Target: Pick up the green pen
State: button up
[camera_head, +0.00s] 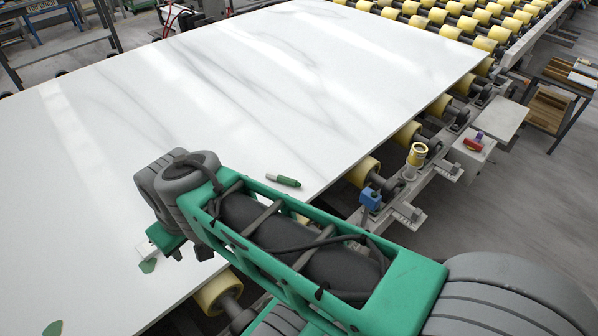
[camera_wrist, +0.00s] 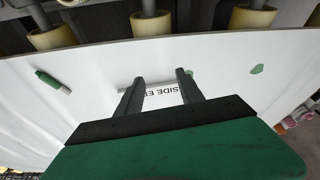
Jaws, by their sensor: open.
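The green pen (camera_head: 284,180) lies on the white stone slab (camera_head: 330,75) near its right edge, just beyond my arm in the head view. It has a green body and a pale end. In the wrist view the pen (camera_wrist: 48,80) lies at the left, well to the side of my gripper (camera_wrist: 160,76). My gripper is open, its two dark fingers apart over the slab with no pen between them. In the head view my arm and wrist hide most of the gripper.
A white piece with dark lettering (camera_wrist: 160,90) shows between and behind the fingers. Small flat green pieces (camera_wrist: 257,69) (camera_head: 52,328) lie on the slab. Yellow rollers (camera_head: 362,171) and a blue fitting (camera_head: 371,198) run along the slab's edge. Much of the slab is clear.

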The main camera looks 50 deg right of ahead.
jog(key=w+d, duration=0.6)
jog(key=d, duration=0.1)
jog(key=n+t+y+p, duration=0.1)
jog(key=n+p, duration=0.2)
send_near(283, 177)
jog(key=shift+w+a+f, duration=0.1)
jog(key=shift+f, duration=0.55)
jog(key=p+x, duration=0.2)
jog(key=x, duration=0.5)
jog(key=shift+w+f, duration=0.15)
jog(key=shift+f, duration=0.15)
grip_shut()
